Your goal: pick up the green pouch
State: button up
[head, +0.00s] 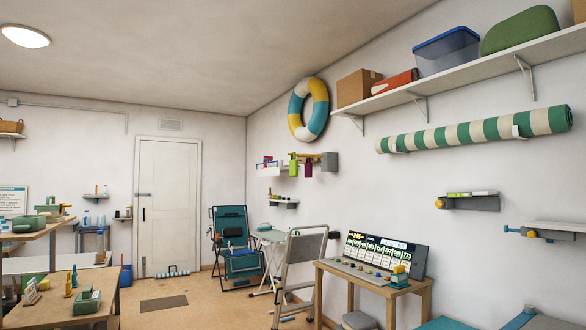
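A green, rounded, soft-looking case (520,32) lies on the high wall shelf at the upper right, beside a blue-lidded clear bin. It may be the green pouch, but I cannot tell for sure. Smaller green items also show at the left: one (87,301) on the low wooden table and one (48,209) on the table behind it. They are too small to identify as a pouch. My gripper is not in view.
The high shelf (480,68) also holds a clear bin (447,52) and a cardboard box (357,88). A wooden desk (385,290) with a display panel, a folded stepladder (303,262) and a folding chair (233,240) line the right side. Open floor (200,312) lies between the tables.

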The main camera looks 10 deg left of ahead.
aim_at(293, 162)
jog(key=i+j+u, duration=0.25)
jog(key=i, duration=0.15)
jog(key=i+u, duration=0.5)
jog(key=i, duration=2.55)
jog(key=i+z, duration=0.1)
jog(key=i, duration=0.95)
